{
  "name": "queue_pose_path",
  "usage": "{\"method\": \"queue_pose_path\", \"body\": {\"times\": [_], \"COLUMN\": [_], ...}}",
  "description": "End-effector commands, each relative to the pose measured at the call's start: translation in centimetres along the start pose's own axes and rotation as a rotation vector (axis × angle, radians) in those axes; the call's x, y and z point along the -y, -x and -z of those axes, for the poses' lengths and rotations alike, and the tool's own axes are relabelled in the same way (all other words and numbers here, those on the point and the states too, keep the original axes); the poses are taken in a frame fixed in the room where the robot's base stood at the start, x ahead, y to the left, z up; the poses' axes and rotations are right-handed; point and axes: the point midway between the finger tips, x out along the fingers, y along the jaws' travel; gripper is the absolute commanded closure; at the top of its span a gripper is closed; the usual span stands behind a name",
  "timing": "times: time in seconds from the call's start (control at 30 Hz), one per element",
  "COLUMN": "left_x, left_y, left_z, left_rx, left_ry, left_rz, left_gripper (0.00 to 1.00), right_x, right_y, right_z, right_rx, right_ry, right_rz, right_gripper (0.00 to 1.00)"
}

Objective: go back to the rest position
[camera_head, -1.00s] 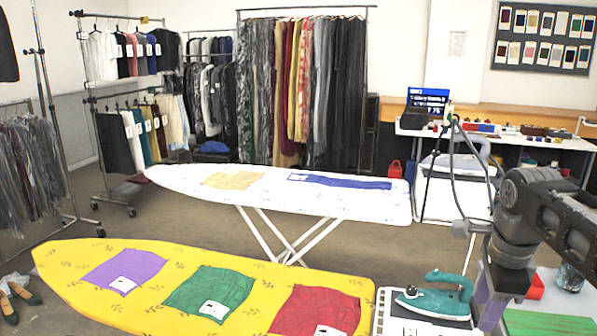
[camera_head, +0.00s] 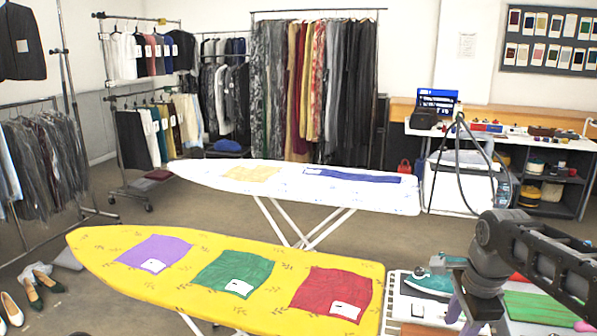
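My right arm comes in from the right edge. Its gripper (camera_head: 463,318) hangs downward at the bottom right, in front of the white iron rest area, and is partly cut by the frame edge. Purple parts show at its lower end, but the gap between the fingers is not clear. My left gripper is not in view. A teal iron (camera_head: 428,283) stands at the right end of the yellow ironing board (camera_head: 95,252), partly hidden by my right arm. Purple (camera_head: 153,252), green (camera_head: 222,270) and red (camera_head: 330,287) cloths lie flat on that board.
A white ironing board (camera_head: 215,181) with yellow and blue cloths stands behind. Garment racks with clothes (camera_head: 140,50) line the back and left. Shoes (camera_head: 33,293) lie on the floor at lower left. A green mat (camera_head: 545,306) lies at lower right. Open floor lies between boards and racks.

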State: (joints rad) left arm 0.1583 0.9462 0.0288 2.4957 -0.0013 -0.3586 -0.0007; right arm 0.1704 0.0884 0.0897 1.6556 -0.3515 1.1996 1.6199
Motion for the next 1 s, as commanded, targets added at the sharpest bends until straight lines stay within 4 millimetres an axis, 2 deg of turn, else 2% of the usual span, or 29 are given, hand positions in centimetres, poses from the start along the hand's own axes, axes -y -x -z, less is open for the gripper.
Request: {"method": "queue_pose_path", "body": {"times": [0.23, 0.37, 0.4, 0.47, 0.5, 0.57, 0.6, 0.67, 0.7, 0.83, 0.9, 1.0], "left_x": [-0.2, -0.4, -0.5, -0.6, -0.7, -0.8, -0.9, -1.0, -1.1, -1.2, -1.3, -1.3], "left_y": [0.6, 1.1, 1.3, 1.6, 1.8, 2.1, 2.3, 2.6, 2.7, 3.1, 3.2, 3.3], "left_z": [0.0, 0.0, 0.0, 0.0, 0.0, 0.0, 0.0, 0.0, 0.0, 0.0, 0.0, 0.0], "left_rx": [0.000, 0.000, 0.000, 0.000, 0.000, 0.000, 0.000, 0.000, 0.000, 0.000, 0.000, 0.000], "left_ry": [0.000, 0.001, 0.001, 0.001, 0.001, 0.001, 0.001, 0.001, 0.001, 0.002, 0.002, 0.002], "left_rz": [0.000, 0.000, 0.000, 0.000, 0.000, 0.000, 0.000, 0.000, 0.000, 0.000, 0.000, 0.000], "left_gripper": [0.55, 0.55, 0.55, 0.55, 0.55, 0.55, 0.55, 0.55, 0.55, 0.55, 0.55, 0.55], "right_x": [-0.2, -2.2, -3.5, -5.9, -7.8, -11.1, -13.6, -17.3, -19.8, -26.5, -28.7, -30.3], "right_y": [-8.9, -15.7, -18.1, -21.8, -24.0, -27.0, -28.8, -30.8, -31.8, -33.4, -33.7, -33.8], "right_z": [-4.9, -9.0, -10.6, -13.1, -14.8, -17.0, -18.4, -20.1, -20.9, -22.5, -22.8, -22.9], "right_rx": [0.094, 0.175, 0.206, 0.255, 0.285, 0.325, 0.348, 0.373, 0.384, 0.397, 0.394, 0.388], "right_ry": [0.276, 0.484, 0.561, 0.682, 0.761, 0.879, 0.954, 1.060, 1.127, 1.304, 1.369, 1.423], "right_rz": [-0.014, -0.011, -0.007, 0.006, 0.017, 0.038, 0.053, 0.075, 0.088, 0.118, 0.128, 0.137], "right_gripper": [0.56, 0.56, 0.56, 0.56, 0.56, 0.56, 0.56, 0.56, 0.56, 0.56, 0.56, 0.56]}}
